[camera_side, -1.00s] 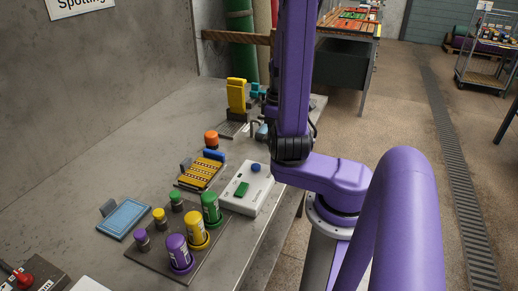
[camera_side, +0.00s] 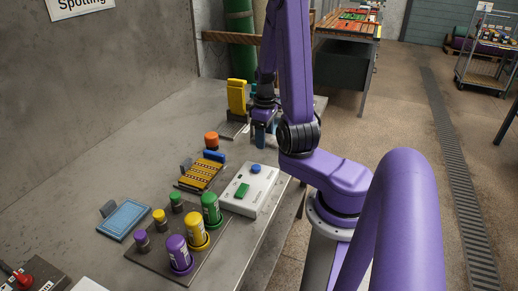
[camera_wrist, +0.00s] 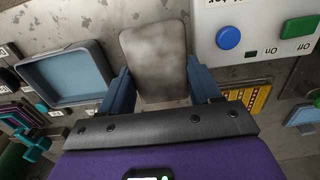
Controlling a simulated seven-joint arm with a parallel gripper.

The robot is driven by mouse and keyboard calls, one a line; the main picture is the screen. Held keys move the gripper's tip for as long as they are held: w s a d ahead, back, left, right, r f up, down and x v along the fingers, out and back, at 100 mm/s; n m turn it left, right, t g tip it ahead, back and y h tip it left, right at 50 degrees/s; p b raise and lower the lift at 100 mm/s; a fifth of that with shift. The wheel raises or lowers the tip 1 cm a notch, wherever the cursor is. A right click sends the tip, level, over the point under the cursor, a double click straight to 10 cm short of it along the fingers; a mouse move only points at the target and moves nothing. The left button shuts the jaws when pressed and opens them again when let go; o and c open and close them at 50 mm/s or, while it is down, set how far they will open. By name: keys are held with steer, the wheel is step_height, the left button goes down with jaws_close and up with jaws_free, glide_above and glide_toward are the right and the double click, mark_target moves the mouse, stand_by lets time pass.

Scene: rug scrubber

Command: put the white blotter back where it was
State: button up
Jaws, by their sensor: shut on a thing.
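The white blotter (camera_wrist: 155,50) shows in the wrist view as a mottled grey-white, rounded flat piece between the two blue fingers of my gripper (camera_wrist: 161,80). My gripper is shut on it. In the side view my gripper (camera_side: 262,130) hangs over the far right part of the bench, behind the white button box (camera_side: 250,190) and right of the orange-capped item (camera_side: 211,140). The blotter cannot be made out in the side view. In the wrist view a shallow blue-grey tray (camera_wrist: 66,72) lies left of the blotter and looks empty.
The white box's corner, with blue and green buttons, shows at upper right in the wrist view (camera_wrist: 255,25). A yellow slatted rack (camera_side: 201,174), a blue pad (camera_side: 125,219), several coloured bottles (camera_side: 197,232) and a yellow stand (camera_side: 237,98) occupy the bench (camera_side: 130,130).

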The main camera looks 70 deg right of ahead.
glide_above(259, 156)
step_height(259, 156, down, 5)
steer(key=shift+a+r, duration=0.15)
steer(key=shift+r, duration=0.05)
steer(key=shift+f, duration=1.45)
steer(key=shift+f, duration=0.1)
steer(key=o, duration=1)
